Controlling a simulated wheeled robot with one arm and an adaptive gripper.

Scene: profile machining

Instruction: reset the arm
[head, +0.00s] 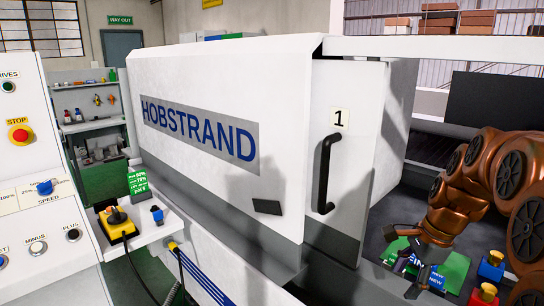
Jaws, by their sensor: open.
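My copper-coloured arm reaches in from the right edge of the head view and bends down. My gripper (408,268) is at its lower end, pointing down over a green mat or sheet with white lettering (452,272). The gripper is open, and I see nothing between its fingers. The arm hides part of the green sheet and of the surface under it.
A large white HOBSTRAND machine (215,85) fills the middle. Its door, marked 1, has a black handle (325,172) left of my arm. A control panel (45,215) stands left.

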